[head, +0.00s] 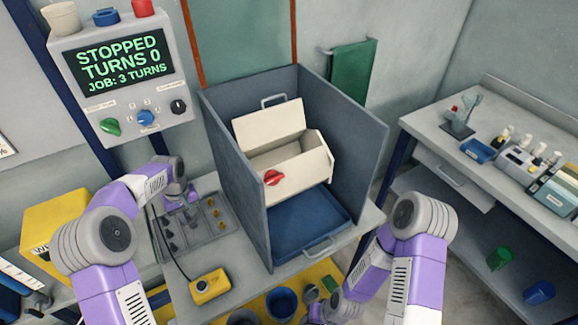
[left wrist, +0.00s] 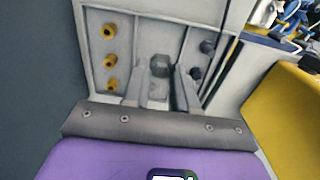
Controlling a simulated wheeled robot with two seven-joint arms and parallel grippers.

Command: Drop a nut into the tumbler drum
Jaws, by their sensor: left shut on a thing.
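The tumbler drum (head: 289,160) is a cream box with its lid flap (head: 268,125) up and its opening showing. It sits inside a grey open-topped housing (head: 235,185). My left gripper (head: 180,207) is low over the grey nut tray (head: 200,240), left of the housing. In the left wrist view my left gripper (left wrist: 160,88) is shut on a grey nut (left wrist: 160,66) at its fingertips. Brass nuts (left wrist: 109,60) and dark nuts (left wrist: 207,46) lie in the outer compartments. My right gripper (head: 322,312) is low at the bottom edge, its fingers unclear.
A blue tray (head: 305,222) lies under the drum. A control box (head: 125,75) reads STOPPED, TURNS 0, JOB: 3 TURNS. A yellow cabled pendant (head: 210,287) lies in front of the nut tray. A yellow box (head: 60,210) stands left. A side bench (head: 470,150) is at right.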

